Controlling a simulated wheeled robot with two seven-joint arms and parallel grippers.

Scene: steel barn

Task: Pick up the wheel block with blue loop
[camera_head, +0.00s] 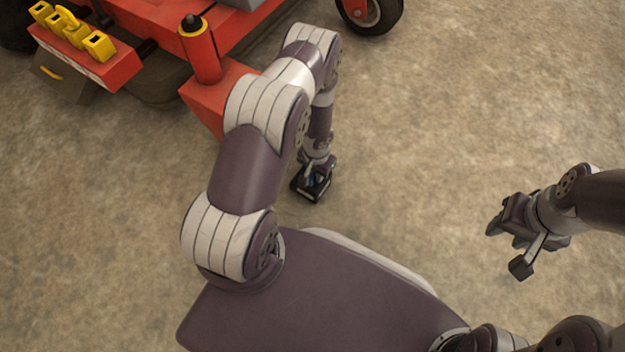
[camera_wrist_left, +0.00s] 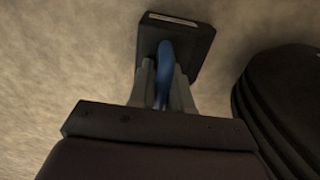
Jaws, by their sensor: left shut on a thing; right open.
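The wheel block (camera_head: 321,194) is a small black piece at the end of my left arm in the head view, low over or on the concrete floor; I cannot tell which. In the left wrist view the block (camera_wrist_left: 202,45) is dark with a pale strip along its far edge, and its blue loop (camera_wrist_left: 165,62) rises toward me. My left gripper (camera_wrist_left: 163,88) is shut on the blue loop, with a finger on each side of it. In the head view my left gripper (camera_head: 314,174) is small and partly hidden. My right gripper (camera_head: 505,250) is open and empty at the right, above bare floor.
A red machine (camera_head: 235,50) stands at the upper left, with a red post beside my left arm and yellow pieces (camera_head: 70,28) on its ledge. A black wheel (camera_head: 370,14) shows at the top. A dark ribbed round thing (camera_wrist_left: 285,105) is close at the right of the wrist view. Floor at the centre and right is clear.

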